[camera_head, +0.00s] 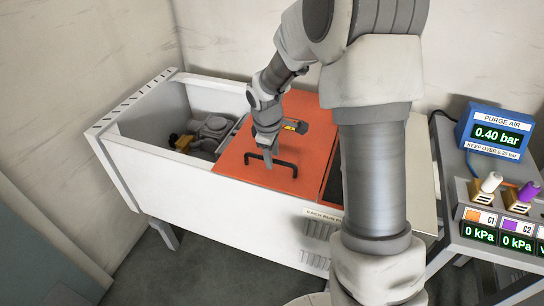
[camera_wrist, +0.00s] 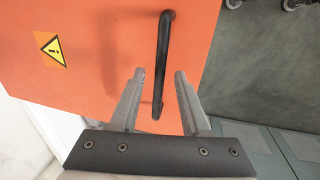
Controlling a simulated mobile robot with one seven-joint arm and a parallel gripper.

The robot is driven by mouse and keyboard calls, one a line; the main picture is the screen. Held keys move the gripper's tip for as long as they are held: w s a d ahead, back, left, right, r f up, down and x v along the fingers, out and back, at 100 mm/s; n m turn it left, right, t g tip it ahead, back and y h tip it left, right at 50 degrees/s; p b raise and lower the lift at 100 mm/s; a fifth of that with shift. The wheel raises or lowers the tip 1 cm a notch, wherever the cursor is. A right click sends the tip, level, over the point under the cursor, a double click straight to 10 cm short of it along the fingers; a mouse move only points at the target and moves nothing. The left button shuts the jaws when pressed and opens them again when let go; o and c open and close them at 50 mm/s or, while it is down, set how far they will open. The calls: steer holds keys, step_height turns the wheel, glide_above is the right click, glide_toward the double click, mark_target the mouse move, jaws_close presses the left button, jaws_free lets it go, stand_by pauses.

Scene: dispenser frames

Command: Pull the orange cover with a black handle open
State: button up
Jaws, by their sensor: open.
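The orange cover (camera_head: 283,150) lies flat over the middle of the white cabinet. Its black bar handle (camera_head: 271,163) is near the cover's front edge. In the wrist view the orange cover (camera_wrist: 105,55) fills the upper left, and the black handle (camera_wrist: 161,62) runs upright in the picture. My gripper (camera_head: 267,158) is over the handle in the head view. In the wrist view my gripper (camera_wrist: 160,75) is open, with one finger on each side of the handle's near end. I cannot tell whether the fingers touch the handle or the cover.
The white cabinet (camera_head: 215,190) has an open bay at left with grey machinery (camera_head: 208,130) inside. A side table at right carries a blue purge air gauge (camera_head: 495,130) and pressure readouts (camera_head: 497,238). A yellow warning label (camera_wrist: 53,50) is on the cover. My arm hides the cabinet's right part.

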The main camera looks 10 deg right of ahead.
steer(key=shift+c, duration=0.2)
jaws_close()
stand_by(1.3)
